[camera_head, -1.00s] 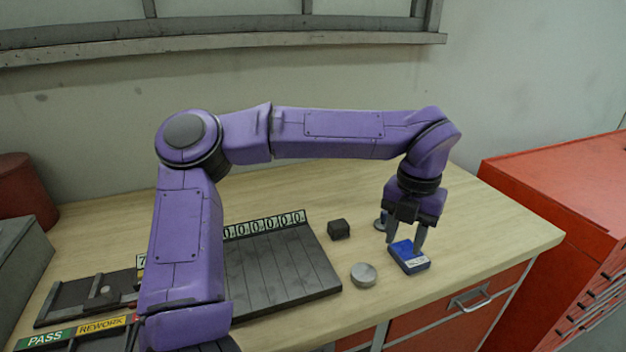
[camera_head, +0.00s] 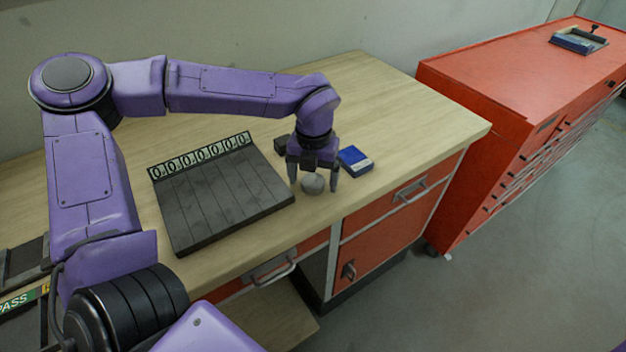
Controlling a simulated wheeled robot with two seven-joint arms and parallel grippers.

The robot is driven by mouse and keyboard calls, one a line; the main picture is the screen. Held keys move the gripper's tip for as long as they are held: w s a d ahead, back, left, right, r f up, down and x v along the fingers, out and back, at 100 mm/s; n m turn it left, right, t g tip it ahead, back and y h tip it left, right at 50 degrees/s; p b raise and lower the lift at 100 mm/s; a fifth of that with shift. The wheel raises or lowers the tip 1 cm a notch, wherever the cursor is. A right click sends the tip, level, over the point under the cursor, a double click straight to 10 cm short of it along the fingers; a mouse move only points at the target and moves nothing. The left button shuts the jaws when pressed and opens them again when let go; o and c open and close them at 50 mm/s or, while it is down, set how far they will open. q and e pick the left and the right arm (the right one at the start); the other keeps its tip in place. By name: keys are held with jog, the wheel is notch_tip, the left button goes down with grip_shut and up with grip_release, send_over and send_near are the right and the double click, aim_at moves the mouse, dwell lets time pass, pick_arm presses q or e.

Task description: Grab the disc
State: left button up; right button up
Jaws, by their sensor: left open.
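The disc (camera_head: 313,184) is a small round grey piece on the wooden bench near its front edge. My left gripper (camera_head: 314,188) points down over it with its two fingers apart, one on each side of the disc. I cannot tell whether the fingers touch it. My right gripper does not show.
A blue box (camera_head: 355,161) lies just right of the gripper. A dark block (camera_head: 282,144) is behind it. A dark slotted board (camera_head: 220,195) with a row of zero labels lies to the left. A red cabinet (camera_head: 480,110) stands to the right.

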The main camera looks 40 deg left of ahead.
pick_arm(q)
jog(key=c, duration=1.4)
